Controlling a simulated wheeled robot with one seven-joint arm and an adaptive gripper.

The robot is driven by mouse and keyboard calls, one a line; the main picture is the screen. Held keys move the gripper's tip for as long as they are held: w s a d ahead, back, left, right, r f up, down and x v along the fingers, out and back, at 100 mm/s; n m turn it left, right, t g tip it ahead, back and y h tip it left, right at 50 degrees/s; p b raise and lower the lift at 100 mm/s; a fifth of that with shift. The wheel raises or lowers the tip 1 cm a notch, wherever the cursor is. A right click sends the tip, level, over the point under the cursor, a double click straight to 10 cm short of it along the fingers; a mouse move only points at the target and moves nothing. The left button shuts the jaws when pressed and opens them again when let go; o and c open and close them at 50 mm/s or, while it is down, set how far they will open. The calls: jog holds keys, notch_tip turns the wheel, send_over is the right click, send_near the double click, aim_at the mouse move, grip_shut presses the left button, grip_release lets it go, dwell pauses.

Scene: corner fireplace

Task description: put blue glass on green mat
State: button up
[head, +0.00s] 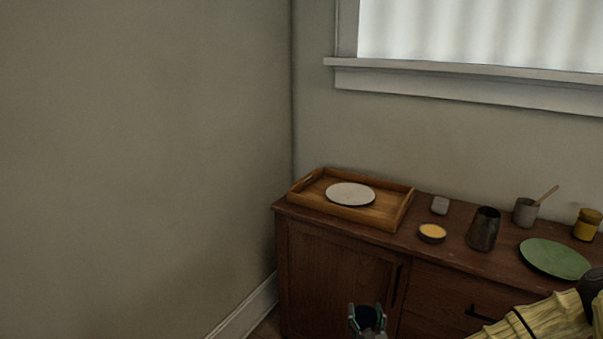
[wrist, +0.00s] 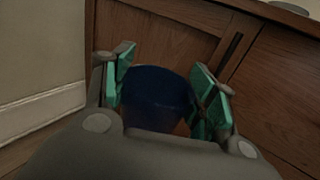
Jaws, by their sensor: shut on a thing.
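The blue glass (wrist: 158,95) is dark blue and sits between the two green finger pads of my gripper (wrist: 163,98) in the wrist view. My gripper is shut on it. In the head view the gripper (head: 367,322) and the glass (head: 369,317) show at the bottom edge, in front of the cabinet doors and below the cabinet top. The lower part of the glass is hidden in both views. The round green mat (head: 555,258) lies flat on the cabinet top at the right, with nothing on it. The gripper is left of the mat and lower.
On the cabinet top, a wooden tray (head: 385,219) holds a pale plate (head: 350,194). Between tray and mat stand a yellow-topped dish (head: 432,232), a small grey block (head: 440,205) and a dark cup (head: 484,229). Behind the mat are a grey mug (head: 525,212) and a yellow jar (head: 586,225).

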jog(key=shift+f+b, duration=1.05)
jog(key=shift+f, duration=0.2)
jog(key=shift+s+r+p, duration=0.1)
jog(key=shift+r+p, duration=0.5)
jog(key=s+r+p, duration=0.3)
jog(key=r+p, duration=0.3)
jog(key=r, duration=0.1)
jog(key=s+r+p, duration=0.3)
jog(key=r+p, duration=0.3)
jog(key=r, duration=0.2)
jog(key=s+f, duration=0.6)
jog(key=f, duration=0.2)
jog(key=shift+s, duration=0.15)
